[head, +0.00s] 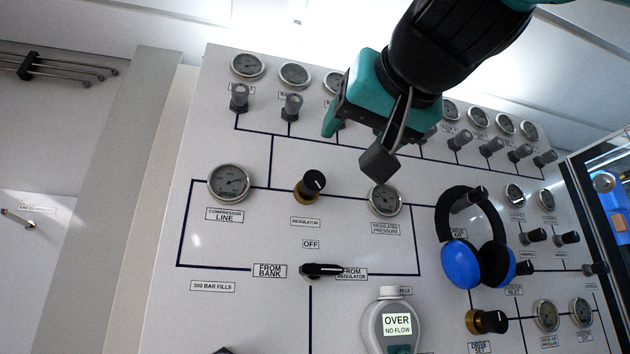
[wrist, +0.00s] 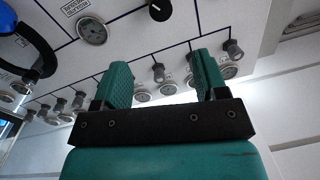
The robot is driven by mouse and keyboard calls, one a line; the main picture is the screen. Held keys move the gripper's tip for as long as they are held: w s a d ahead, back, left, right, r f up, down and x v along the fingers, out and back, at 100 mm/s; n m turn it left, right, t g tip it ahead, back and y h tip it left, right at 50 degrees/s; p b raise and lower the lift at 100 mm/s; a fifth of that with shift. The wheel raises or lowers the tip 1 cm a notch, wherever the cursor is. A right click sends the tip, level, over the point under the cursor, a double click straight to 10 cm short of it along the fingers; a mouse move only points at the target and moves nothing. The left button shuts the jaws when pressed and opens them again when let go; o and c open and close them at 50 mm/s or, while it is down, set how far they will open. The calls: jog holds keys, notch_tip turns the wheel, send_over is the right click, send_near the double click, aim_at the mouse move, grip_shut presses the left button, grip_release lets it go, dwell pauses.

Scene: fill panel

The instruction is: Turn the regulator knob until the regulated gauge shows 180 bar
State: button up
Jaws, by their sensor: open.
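The regulator knob (head: 309,184) is black with a brass base, on the panel left of centre.
Blue headphones (head: 461,252) hang on the panel at right. A selector handle (head: 322,270) sits below the knob. A grey device (head: 391,325) reading "OVER NO FLOW" is at the lower middle. The compressor line gauge (head: 230,183) is left of the knob. Several valves line the top.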

aim_at(315, 181)
jog(key=p+x, duration=0.3)
jog(key=x, duration=1.2)
jog(key=shift+w+a+p, duration=0.2)
jog(key=shift+w+p, duration=0.15)
jog(key=shift+w+a+f, duration=0.1)
jog(key=shift+w+a, duration=0.15)
jog(key=shift+w, duration=0.4)
jog(key=shift+c, duration=0.4)
